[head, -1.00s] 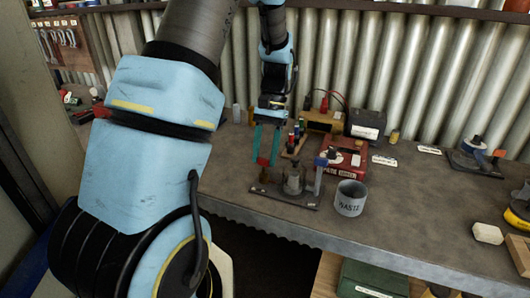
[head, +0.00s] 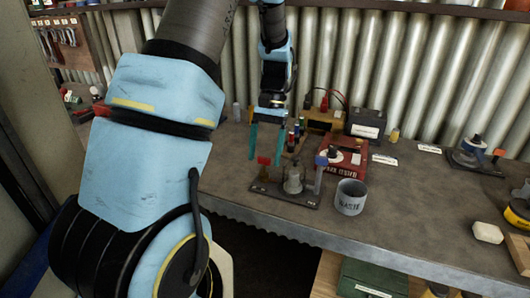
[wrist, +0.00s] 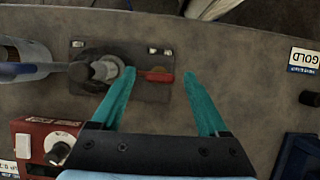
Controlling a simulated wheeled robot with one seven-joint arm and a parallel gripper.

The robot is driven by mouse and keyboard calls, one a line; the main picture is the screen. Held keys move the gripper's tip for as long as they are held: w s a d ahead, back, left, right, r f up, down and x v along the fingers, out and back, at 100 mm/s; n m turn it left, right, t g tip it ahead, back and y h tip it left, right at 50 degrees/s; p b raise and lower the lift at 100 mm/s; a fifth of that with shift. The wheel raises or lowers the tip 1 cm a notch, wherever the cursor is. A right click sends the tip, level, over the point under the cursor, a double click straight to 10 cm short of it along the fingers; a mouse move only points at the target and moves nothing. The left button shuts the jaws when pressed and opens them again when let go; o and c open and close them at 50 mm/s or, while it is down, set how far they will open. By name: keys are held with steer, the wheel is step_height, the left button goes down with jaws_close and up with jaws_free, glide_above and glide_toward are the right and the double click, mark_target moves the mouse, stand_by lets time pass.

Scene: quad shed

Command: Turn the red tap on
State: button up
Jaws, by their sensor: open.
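The red tap (head: 264,161) is at the left end of a dark base plate (head: 285,199) on the bench. In the wrist view its red handle (wrist: 158,76) lies across the gap between my fingertips, its left end close to the left finger. My gripper (head: 266,155) has two teal fingers, open and spread to either side of the red tap, pointing down. The wrist view also shows my gripper (wrist: 159,73) empty. Whether a finger touches the handle I cannot tell. A blue-handled tap (head: 321,161) stands at the plate's right end.
A grey waste cup (head: 350,197) is just right of the plate, and a red box with a dial (head: 343,160) is behind. The bench front edge is near.

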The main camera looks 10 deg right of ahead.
steer(key=b+v, duration=0.2)
steer(key=v, duration=0.8)
steer(key=shift+w+r+b, duration=0.25)
steer(key=shift+r+b, duration=0.05)
steer(key=shift+r, duration=0.05)
steer(key=shift+d, duration=0.1)
steer(key=s+a+f+n+t+h, duration=0.1)
steer(key=s+a+f+n+t, duration=0.1)
steer(key=s+a+f, duration=0.2)
steer(key=s+a+f+n+t+h, duration=0.1)
steer(key=s+a+f+n+t, duration=0.1)
steer(key=s+a, duration=0.6)
steer(key=a+f+t, duration=0.1)
steer(key=a, duration=0.2)
steer(key=shift+f, duration=0.35)
